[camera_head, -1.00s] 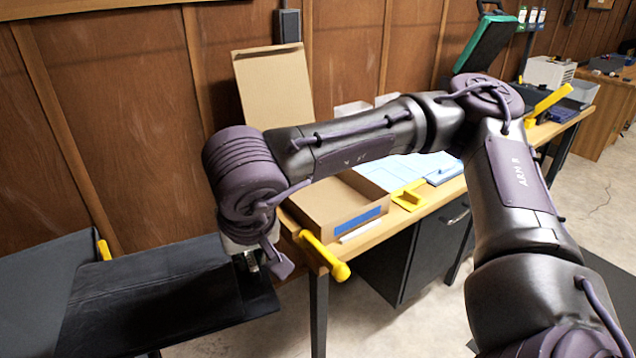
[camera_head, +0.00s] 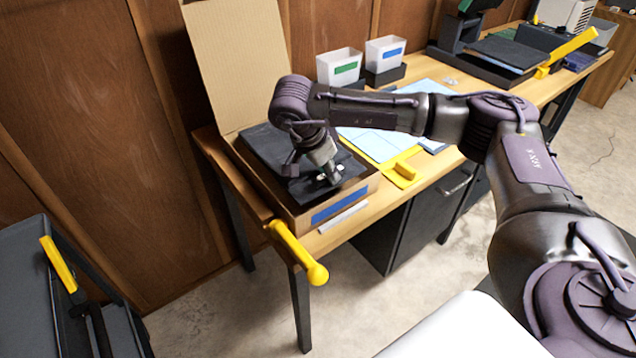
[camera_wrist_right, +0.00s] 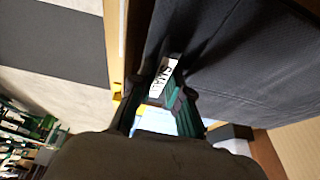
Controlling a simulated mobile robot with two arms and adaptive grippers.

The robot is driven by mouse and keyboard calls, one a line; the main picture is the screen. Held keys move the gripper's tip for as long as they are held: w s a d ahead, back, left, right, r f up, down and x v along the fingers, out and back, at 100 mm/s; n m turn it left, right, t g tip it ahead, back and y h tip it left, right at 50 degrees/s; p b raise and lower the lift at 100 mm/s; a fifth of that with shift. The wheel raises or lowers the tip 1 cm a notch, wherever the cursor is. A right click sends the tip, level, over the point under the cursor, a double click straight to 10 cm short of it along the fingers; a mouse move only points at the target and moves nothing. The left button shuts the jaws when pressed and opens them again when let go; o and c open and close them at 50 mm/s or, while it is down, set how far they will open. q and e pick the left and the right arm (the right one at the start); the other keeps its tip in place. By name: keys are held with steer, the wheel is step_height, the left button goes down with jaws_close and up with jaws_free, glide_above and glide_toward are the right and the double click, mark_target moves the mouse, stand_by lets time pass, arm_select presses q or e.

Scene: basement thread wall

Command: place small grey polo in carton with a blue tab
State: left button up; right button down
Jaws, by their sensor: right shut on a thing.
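The dark grey polo (camera_head: 264,146) lies folded within the carton's walls, its near part partly hidden by my right arm. The carton (camera_head: 240,65) is brown cardboard with its lid standing open at the back. A blue tab (camera_head: 340,201) is on its front wall. My right gripper (camera_head: 328,179) is low over the carton, shut on the polo near its front edge. In the right wrist view the fingers (camera_wrist_right: 166,92) are at the dark fabric (camera_wrist_right: 235,60), beside a white label (camera_wrist_right: 163,78) that seems to read "SMALL". My left gripper is out of view.
A yellow handle (camera_head: 297,252) juts from the table's front left corner. White bins with green (camera_head: 340,67) and blue (camera_head: 386,54) labels stand behind. A dark grey cart (camera_head: 30,290) is at lower left.

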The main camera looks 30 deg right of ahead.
step_height(320, 180, down, 3)
steer(key=shift+r, duration=0.2)
step_height(320, 180, down, 3)
steer(key=shift+f, duration=0.2)
steer(key=c, duration=1.6)
jaws_free()
steer(key=shift+f, duration=0.1)
steer(key=shift+o, duration=1)
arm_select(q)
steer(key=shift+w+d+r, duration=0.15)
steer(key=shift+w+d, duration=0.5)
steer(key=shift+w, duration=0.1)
arm_select(e)
steer(key=shift+a+r, duration=0.1)
steer(key=shift+r, duration=0.15)
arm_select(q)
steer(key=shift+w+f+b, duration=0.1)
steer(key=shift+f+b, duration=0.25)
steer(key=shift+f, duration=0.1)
arm_select(e)
steer(key=v, duration=1.1)
steer(key=shift+s+a+r, duration=0.1)
steer(key=shift+r, duration=0.3)
